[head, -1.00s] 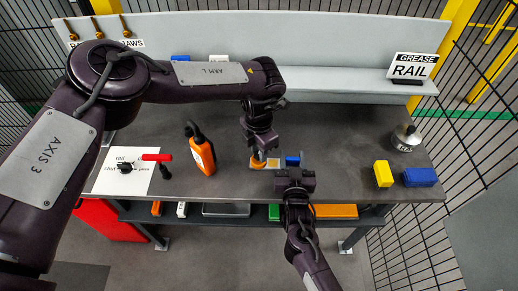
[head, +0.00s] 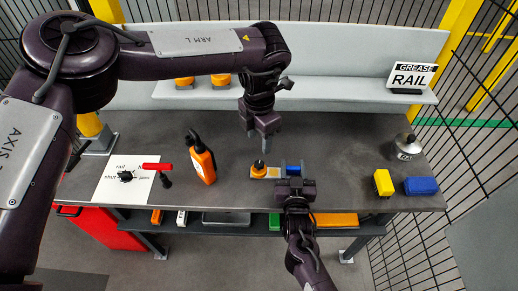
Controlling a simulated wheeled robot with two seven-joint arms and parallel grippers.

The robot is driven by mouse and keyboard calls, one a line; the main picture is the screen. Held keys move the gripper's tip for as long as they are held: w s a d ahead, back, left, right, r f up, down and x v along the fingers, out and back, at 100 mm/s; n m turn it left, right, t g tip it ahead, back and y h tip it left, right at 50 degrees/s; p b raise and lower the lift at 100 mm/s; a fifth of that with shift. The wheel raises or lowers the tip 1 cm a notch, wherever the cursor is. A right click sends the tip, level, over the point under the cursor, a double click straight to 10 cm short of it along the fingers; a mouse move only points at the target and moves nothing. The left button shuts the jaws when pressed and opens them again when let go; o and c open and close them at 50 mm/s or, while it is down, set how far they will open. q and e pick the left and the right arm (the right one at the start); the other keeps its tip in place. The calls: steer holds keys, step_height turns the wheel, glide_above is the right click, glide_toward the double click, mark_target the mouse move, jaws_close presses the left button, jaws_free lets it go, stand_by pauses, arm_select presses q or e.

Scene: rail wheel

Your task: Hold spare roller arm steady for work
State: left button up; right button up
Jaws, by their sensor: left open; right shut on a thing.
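The spare roller arm (head: 272,172) lies near the front edge of the grey bench, with a pale plate, an orange roller with a black top (head: 259,169) at its left and a blue part (head: 293,168) at its right. My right gripper (head: 294,182) is shut at the blue end of the roller arm, from the front; its fingertips are mostly hidden. My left gripper (head: 266,146) is open and empty, pointing down above and behind the roller, apart from it.
An orange bottle (head: 203,164) and a white card with a red-handled tool (head: 158,167) are at left. A yellow block (head: 383,183), a blue block (head: 421,186) and a metal can (head: 407,147) are at right. A GREASE RAIL sign (head: 412,77) stands on the back ledge.

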arm_select(q)
steer(key=shift+r, duration=1.35)
arm_select(e)
steer(key=o, duration=1.2)
